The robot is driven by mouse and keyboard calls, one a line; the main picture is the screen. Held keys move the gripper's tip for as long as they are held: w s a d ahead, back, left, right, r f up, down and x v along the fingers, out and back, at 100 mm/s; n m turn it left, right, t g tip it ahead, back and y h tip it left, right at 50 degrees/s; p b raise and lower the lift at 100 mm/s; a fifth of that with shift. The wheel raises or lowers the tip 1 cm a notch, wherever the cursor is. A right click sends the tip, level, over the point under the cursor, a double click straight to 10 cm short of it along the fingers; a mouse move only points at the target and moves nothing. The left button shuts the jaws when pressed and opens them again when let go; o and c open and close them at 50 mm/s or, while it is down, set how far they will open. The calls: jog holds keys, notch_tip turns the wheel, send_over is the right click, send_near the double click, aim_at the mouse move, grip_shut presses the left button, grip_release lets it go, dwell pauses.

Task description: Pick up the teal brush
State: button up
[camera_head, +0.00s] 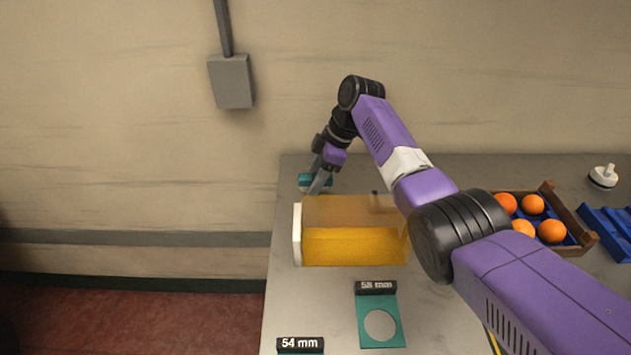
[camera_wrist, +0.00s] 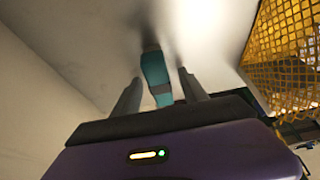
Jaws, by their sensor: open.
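The teal brush (camera_head: 305,181) lies near the far left corner of the grey table (camera_head: 285,215), behind the yellow box. My gripper (camera_head: 318,184) is at the brush, pointing down, and partly hides it. In the wrist view, the brush (camera_wrist: 156,75) shows between the two spread fingers of my gripper (camera_wrist: 160,88). The fingers are apart, and I cannot tell whether either one touches the brush.
A yellow see-through box (camera_head: 350,247) with a white end stands just in front. A teal plate with a hole (camera_head: 365,330) and a 54 mm label (camera_head: 300,344) lie nearer. A wooden crate (camera_head: 575,222) of oranges stands right. The wall is close behind.

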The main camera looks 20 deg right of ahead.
jog(key=shift+c, duration=0.2)
grip_shut()
